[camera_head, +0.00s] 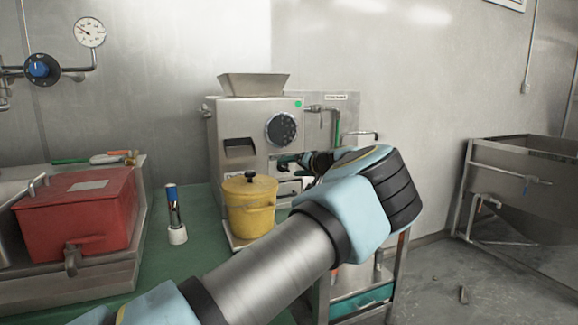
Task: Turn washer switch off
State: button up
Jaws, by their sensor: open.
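A steel machine (230,122) with a hopper on top stands on the green table. Its front has a round black dial (281,130) and a small green light (298,104). I cannot tell which part is the washer switch.
A yellow lidded pot (250,208) stands before the machine. A red box (78,215) with a tap is at left, beside a blue-topped tool (174,214) in a white holder. A pipe with a labelled panel (343,103) is behind the machine. A steel sink (525,170) stands at right.

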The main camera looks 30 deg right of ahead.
jog(key=shift+x, duration=0.95)
grip_shut()
